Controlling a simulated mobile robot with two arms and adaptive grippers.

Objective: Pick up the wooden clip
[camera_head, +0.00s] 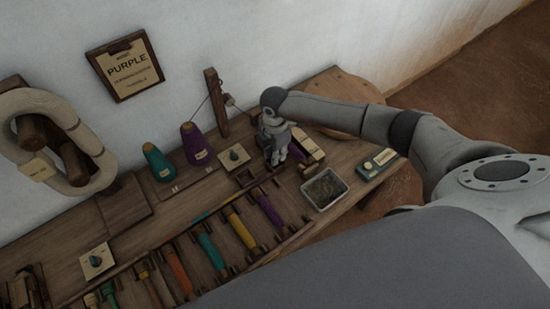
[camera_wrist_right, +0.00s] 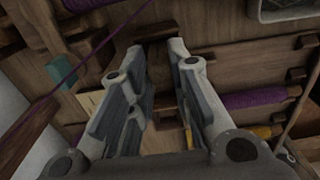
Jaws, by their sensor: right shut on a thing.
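My right gripper (camera_head: 277,157) points down over the wooden bench, near the back right. In the right wrist view its two fingers (camera_wrist_right: 160,65) stand a little apart. A brown wooden piece (camera_wrist_right: 160,76), which looks like the wooden clip, shows between them, and the gripper is shut on it. Its full outline is hidden by the fingers. In the head view the fingers cover the clip, and I cannot tell whether it is clear of the bench. My left gripper is not in view.
A metal tray (camera_head: 325,188) with dark contents stands right of the gripper. Purple (camera_head: 196,144) and teal (camera_head: 157,163) cones stand left, near a wooden post (camera_head: 216,101). Colored spools, including a yellow one (camera_head: 240,227), lie in front. A labeled box (camera_head: 377,163) sits at right.

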